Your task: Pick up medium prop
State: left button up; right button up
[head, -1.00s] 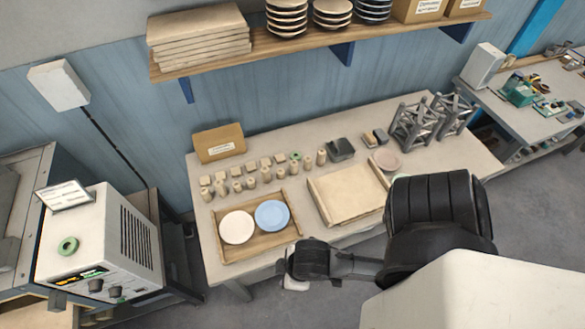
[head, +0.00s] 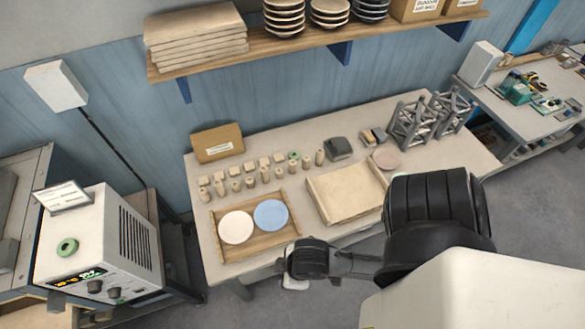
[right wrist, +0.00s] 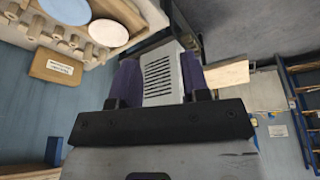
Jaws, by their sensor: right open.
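Several beige posts and small blocks (head: 235,184) of differing height stand in rows on the table behind the wooden tray. I cannot tell which post is the medium prop. Posts also show in the upper left of the right wrist view (right wrist: 57,33). My right gripper (right wrist: 158,75) is open, its two dark purple fingers apart with nothing held between them. In the head view the right arm reaches over the table's front edge, with its gripper mostly hidden and away from the posts. My left gripper is not in view.
A wooden tray (head: 254,248) holds a white plate (head: 236,227) and a blue plate (head: 271,214). A beige board (head: 346,193) lies right of it. A cardboard box (head: 217,143) stands behind the posts. A white vented unit (head: 130,245) stands left. A shelf (head: 275,51) hangs above.

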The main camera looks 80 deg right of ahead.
dwell(0.4)
jog(key=o, duration=0.5)
jog(key=shift+o, duration=0.2)
